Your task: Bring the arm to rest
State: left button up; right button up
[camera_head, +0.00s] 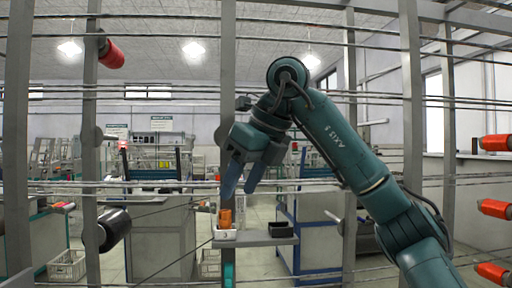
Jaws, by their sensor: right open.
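My right arm (340,135) is teal and comes in from the lower right, rising and bending over at the top centre. My right gripper (239,190) hangs down from it with its two blue fingers apart and nothing seen between them. It is above a small shelf as seen in the picture; how far apart they are in depth I cannot tell. An orange bobbin (226,218) stands at a white bin (224,234) marked 3, just below the fingertips in the picture. My left gripper is not in view.
A black tray (281,229) sits on the grey shelf (255,240). Grey upright posts (228,60) and thin horizontal rods cross the view. Red spools (494,208) are mounted at the right, another red spool (111,54) at upper left. A black spool (114,229) is at left.

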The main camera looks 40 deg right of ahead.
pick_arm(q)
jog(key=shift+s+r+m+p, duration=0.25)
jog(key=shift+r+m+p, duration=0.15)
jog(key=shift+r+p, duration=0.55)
pick_arm(e)
jog(key=a+v, duration=0.1)
jog(key=v, duration=0.6)
jog(key=shift+d+r, duration=0.15)
jog(key=shift+d, duration=0.4)
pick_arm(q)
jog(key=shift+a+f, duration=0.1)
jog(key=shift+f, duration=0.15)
pick_arm(e)
jog(key=shift+s, duration=0.1)
